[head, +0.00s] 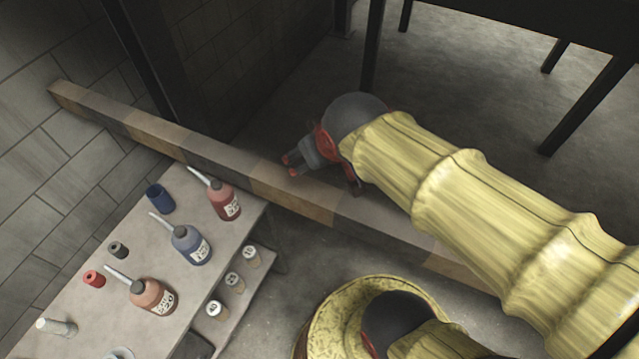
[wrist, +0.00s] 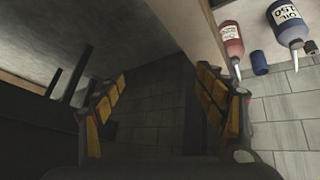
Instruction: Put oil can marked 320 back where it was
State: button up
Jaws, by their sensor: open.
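Several oil cans with long pale spouts stand on the bench (head: 75,290). The orange-brown can (head: 146,291) at the near side has a label that seems to read 320, though it is small. The blue can (head: 186,240) is in the middle; in the wrist view the blue can (wrist: 288,22) reads OIL 150. The red can (head: 222,200) stands near the far end, its number unclear; it also shows in the wrist view (wrist: 230,42). My gripper (head: 291,165) is open and empty, right of the bench near the beam; its spread fingers show in the wrist view (wrist: 160,105).
A long wooden beam (head: 220,165) runs behind the bench. A blue cylinder (head: 160,198), a dark one (head: 118,250) and a red one (head: 94,278) stand among the cans. Small labelled jars (head: 235,284) sit on a lower shelf. A dark table (head: 540,25) stands at upper right.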

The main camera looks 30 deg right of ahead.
jog(key=s+a+g+y, duration=0.1)
jog(key=s+a, duration=0.3)
jog(key=s, duration=0.4)
jog(key=shift+s+r+m, duration=0.15)
jog(key=shift+r+m, duration=0.15)
jog(key=shift+r, duration=0.1)
